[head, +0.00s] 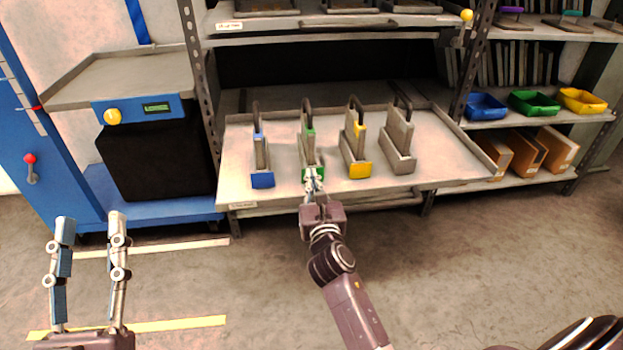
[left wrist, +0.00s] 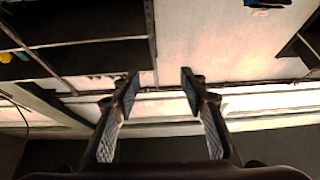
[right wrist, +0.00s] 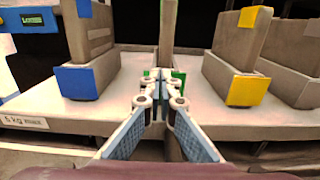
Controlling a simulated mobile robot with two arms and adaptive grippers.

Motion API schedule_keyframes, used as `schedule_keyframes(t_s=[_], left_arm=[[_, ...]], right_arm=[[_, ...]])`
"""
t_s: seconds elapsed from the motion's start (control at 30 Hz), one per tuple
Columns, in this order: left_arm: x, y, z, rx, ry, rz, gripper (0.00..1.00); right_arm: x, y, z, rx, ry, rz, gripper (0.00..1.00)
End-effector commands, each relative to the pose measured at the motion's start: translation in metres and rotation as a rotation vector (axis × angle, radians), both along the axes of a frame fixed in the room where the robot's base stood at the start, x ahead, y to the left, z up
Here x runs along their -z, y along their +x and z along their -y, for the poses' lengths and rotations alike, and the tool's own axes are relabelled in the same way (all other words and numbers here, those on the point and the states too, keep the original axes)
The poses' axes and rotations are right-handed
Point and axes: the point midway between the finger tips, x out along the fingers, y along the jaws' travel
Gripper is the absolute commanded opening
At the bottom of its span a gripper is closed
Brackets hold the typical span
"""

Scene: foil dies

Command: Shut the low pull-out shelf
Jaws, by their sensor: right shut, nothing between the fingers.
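The low pull-out shelf (head: 440,155) is out from its rack in the head view. It carries several upright grey dies with handles and blue, green, yellow and grey bases. My right gripper (head: 314,178) is shut and empty at the shelf's front edge, in front of the green-based die (head: 308,150). In the right wrist view its fingertips (right wrist: 160,95) hide much of the green base; I cannot tell whether they touch it. The shelf's front face also shows there (right wrist: 75,122). My left gripper (head: 90,235) is open and empty at the lower left, away from the shelf.
A blue lift cart (head: 140,110) with a grey platform stands left of the rack. Another shelf (head: 330,30) is above the low one. Coloured bins (head: 533,102) and cardboard boxes (head: 525,153) sit on shelves at the right. The floor in front (head: 480,250) is clear.

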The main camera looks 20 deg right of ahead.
Motion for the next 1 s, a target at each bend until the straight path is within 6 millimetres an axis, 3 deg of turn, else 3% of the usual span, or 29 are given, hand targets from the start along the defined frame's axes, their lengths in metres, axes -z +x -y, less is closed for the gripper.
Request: schedule_keyframes(t_s=[0.67,0.93,1.0], left_arm=[[-0.008,-0.005,0.000,0.003,-0.012,0.041,0.40],[-0.014,-0.012,-0.002,0.003,-0.025,0.087,0.40],[-0.024,-0.017,-0.001,0.008,-0.037,0.130,0.40]], right_arm=[[0.000,0.010,0.003,0.000,-0.001,0.000,0.00],[-0.001,0.038,0.011,0.000,-0.004,0.002,0.00],[-0.001,0.049,0.014,0.000,-0.004,0.002,0.00]])
